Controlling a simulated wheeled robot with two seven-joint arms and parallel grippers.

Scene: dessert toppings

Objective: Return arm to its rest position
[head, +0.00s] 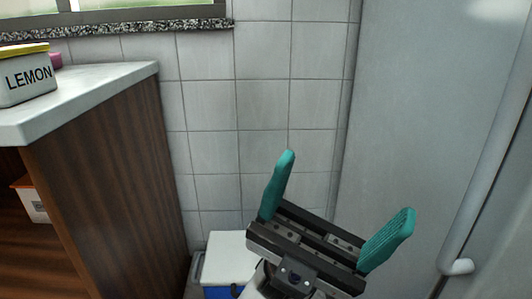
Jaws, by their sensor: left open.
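My left gripper (338,195) shows at the lower middle right of the head view. Its two teal fingers are spread wide apart and nothing is between them. It is in the air in front of the tiled wall, apart from the counter and the tall grey door or panel. My right gripper is out of view.
A wooden counter with a pale top (95,82) stands at the left, with a box marked LEMON (27,80) on it. A white and blue cooler (225,258) sits low behind my gripper. A grey panel with a handle (425,110) fills the right side.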

